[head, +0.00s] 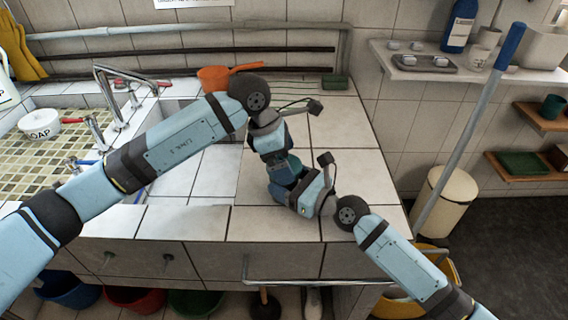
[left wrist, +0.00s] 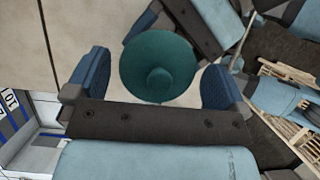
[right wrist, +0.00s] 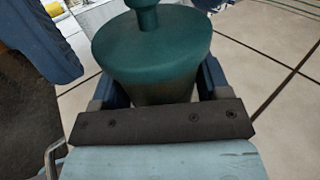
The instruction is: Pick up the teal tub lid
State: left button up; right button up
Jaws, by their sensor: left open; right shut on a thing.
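The teal tub lid (left wrist: 150,80), round with a knob in its middle, shows from above in the left wrist view. It also shows in the right wrist view (right wrist: 150,46), sitting on top of the tub (right wrist: 152,91). My right gripper (right wrist: 162,82) is shut on the tub's body below the lid. My left gripper (left wrist: 155,64) is open above the lid, one finger at each side of it, with small gaps showing. In the head view my arms and grippers hide the tub and lid almost entirely.
The white tiled counter (head: 338,130) is clear to the right and behind. An orange saucepan (head: 212,78) and a green sponge-like block (head: 335,82) stand at the back. The sink with its tap (head: 110,85) lies left. A blue-handled pole (head: 470,125) leans at the right.

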pick_arm(q)
jog(key=c, duration=0.8)
jog(key=shift+r, duration=0.1)
notch_tip(320, 180, up, 10)
pick_arm(e)
jog(key=o, duration=1.1)
